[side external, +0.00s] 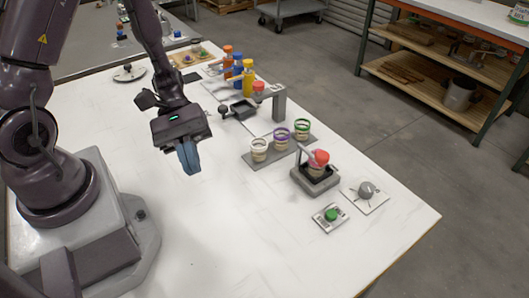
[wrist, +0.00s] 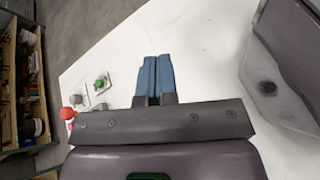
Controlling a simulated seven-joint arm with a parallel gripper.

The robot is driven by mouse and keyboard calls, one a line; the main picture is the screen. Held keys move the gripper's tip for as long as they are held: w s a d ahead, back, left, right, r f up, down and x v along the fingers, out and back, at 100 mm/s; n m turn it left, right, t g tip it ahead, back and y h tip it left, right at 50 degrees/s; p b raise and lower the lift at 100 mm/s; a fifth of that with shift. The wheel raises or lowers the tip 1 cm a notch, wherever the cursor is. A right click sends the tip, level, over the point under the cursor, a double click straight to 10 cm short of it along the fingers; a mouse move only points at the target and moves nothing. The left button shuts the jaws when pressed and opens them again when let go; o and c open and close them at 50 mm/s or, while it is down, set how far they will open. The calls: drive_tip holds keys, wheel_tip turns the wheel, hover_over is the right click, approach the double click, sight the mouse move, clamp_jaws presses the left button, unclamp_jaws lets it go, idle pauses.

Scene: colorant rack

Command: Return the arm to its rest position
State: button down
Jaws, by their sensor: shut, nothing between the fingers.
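My gripper (side external: 188,158) hangs above the white table (side external: 230,235), left of the jars and apart from everything on it. Its two blue fingers are together with nothing between them. In the wrist view the shut fingers (wrist: 155,78) point over bare table. My arm stands bent at the left of the side view.
Several jars stand on a grey strip (side external: 280,150). A grey device (side external: 315,180) holds a red-topped jar. A green-topped item (side external: 331,216) and a grey knob (side external: 366,190) lie near the right edge. Orange, blue and yellow bottles (side external: 238,70) stand behind. The front table is clear.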

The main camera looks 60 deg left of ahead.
drive_tip(key=a+r+m+t+y, duration=0.2)
drive_tip(key=r+m+t+y, duration=0.2)
drive_tip(key=r, duration=0.6)
drive_tip(key=s+a+r+m+t+y, duration=0.1)
drive_tip(key=r+m+t+y, duration=0.3)
drive_tip(key=r+m+y, duration=0.4)
wheel_tip(320, 180, up, 2)
drive_tip(key=shift+s+a+y, duration=0.25)
drive_tip(key=shift+a+y, duration=0.05)
drive_tip(key=shift+a, duration=0.6)
drive_tip(key=c, duration=1.8)
unclamp_jaws()
